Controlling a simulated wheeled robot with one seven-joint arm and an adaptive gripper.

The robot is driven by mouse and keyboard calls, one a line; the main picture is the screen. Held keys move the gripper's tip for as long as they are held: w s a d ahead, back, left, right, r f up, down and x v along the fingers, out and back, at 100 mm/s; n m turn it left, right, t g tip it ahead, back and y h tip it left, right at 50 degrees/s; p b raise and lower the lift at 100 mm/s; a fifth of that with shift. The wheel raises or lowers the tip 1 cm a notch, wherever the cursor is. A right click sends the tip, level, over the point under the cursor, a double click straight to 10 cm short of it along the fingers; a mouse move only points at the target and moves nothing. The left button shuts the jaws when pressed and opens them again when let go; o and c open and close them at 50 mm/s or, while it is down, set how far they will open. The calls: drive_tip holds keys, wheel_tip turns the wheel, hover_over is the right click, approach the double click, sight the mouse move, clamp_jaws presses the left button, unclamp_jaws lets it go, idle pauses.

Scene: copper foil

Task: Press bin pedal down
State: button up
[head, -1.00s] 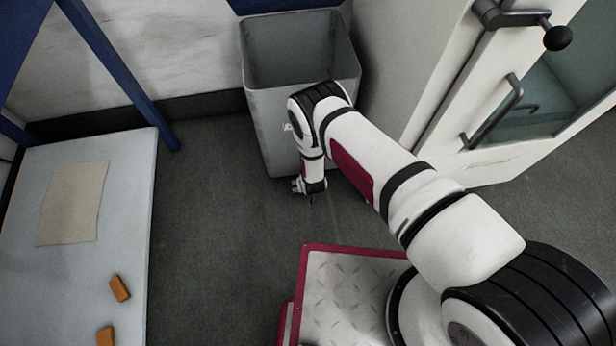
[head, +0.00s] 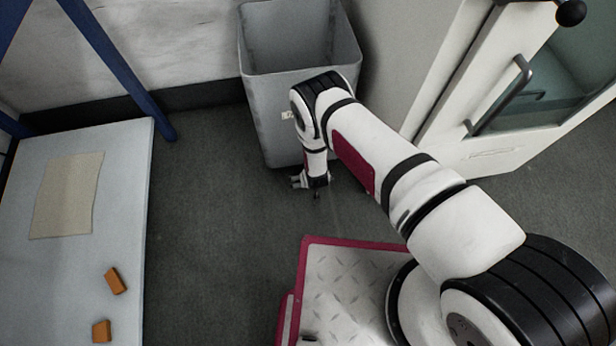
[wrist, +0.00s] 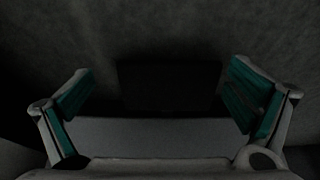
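A tall grey open-topped bin (head: 262,110) stands against the back wall in the head view. My gripper (head: 311,186) points down, low near the floor at the bin's front right foot. In the wrist view my gripper (wrist: 160,105) is open, its two teal-padded fingers wide apart with nothing clasped. A dark flat rectangle (wrist: 168,85), perhaps the pedal, shows between the fingers; I cannot tell whether they touch it. The pedal does not show clearly in the head view, where my arm and gripper cover part of the bin's front.
A white cabinet (head: 470,140) with a glass door and handle stands right of the bin. A pale table (head: 120,200) with a beige sheet (head: 66,195) and two orange blocks (head: 115,281) is at left. A blue post (head: 115,65) rises behind it. Dark floor between is clear.

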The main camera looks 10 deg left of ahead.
drive_tip(key=shift+w+a+r, duration=0.15)
drive_tip(key=shift+a, duration=0.15)
drive_tip(key=shift+r, duration=0.1)
drive_tip(key=shift+r, duration=0.3)
drive_tip(key=v, duration=1.1)
drive_tip(key=shift+s, duration=0.25)
drive_tip(key=shift+d, duration=0.1)
